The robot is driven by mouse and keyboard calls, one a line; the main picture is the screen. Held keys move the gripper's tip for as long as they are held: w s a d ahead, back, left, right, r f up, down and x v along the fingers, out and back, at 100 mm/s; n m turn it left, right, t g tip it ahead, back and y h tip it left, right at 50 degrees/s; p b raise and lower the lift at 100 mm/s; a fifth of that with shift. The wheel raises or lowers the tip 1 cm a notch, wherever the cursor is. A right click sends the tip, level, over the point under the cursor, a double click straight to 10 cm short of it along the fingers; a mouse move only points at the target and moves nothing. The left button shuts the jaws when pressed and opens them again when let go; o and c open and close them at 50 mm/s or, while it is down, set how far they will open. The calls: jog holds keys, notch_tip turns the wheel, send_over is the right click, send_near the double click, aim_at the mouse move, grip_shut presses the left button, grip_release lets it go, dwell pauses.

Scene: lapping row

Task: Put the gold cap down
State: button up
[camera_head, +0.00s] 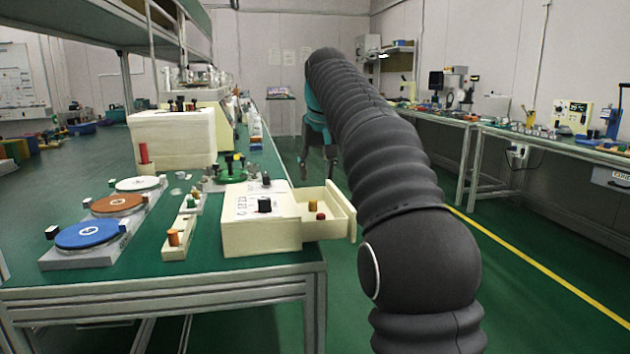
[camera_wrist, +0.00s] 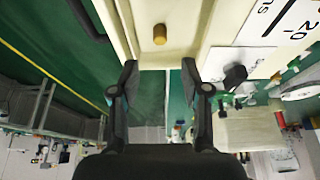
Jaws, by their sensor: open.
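A gold cap (camera_head: 312,206) sits inside the pulled-out drawer (camera_head: 337,206) of a cream box (camera_head: 235,236) at the table's right edge. In the wrist view the gold cap (camera_wrist: 160,34) stands on the drawer floor (camera_wrist: 180,12), ahead of my fingers and touching neither. My gripper (camera_wrist: 159,76) is open and empty, its two fingertips near the drawer's wall. In the head view my gripper (camera_head: 318,165) hangs just beyond the drawer, partly hidden by my arm.
A dark red cap (camera_head: 321,216) is also in the drawer. A black knob (camera_head: 264,205) stands on the box top. A narrow cream tray (camera_head: 184,230) with an orange cap and lapping discs (camera_head: 90,233) lie to the left. Open floor lies to the right.

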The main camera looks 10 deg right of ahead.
jog(key=v, duration=0.3)
jog(key=shift+r+p, duration=0.1)
jog(key=shift+p, duration=0.3)
jog(key=shift+s, duration=0.15)
jog(key=s+f, duration=0.6)
jog(key=s, duration=0.7)
jog(key=s+f, duration=0.7)
jog(key=s, duration=0.6)
jog(key=s+f+t, duration=0.1)
jog(key=s+f, duration=0.9)
jog(key=f, duration=0.2)
jog(key=shift+s+a+f, duration=0.15)
jog(key=shift+a+f, duration=0.05)
jog(key=shift+f, duration=0.1)
jog(key=shift+c, duration=0.5)
